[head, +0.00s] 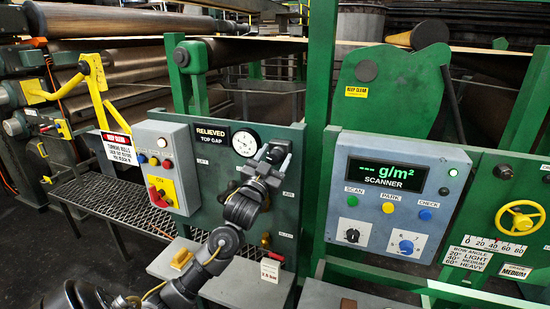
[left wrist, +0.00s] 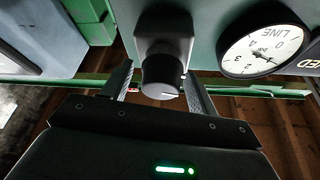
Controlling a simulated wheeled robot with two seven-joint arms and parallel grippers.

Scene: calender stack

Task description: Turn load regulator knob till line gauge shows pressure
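The load regulator knob (left wrist: 162,75) is dark and round with a pale mark on its rim. It sits on a dark grey block (left wrist: 164,28) on the green panel. In the head view the block (head: 273,152) shows just right of the line gauge. My left gripper (left wrist: 158,92) is open, with one finger on each side of the knob and a gap visible on both sides. In the head view my left gripper (head: 262,178) covers the knob. The white line gauge (head: 246,141) also shows in the left wrist view (left wrist: 264,50), turned; its needle reading is unclear. My right gripper is out of view.
A "RELIEVED / TOP GAP" sign (head: 211,134) is left of the gauge. A grey switch box (head: 166,160) stands farther left. The scanner panel (head: 398,195) and yellow handwheel (head: 519,218) are to the right.

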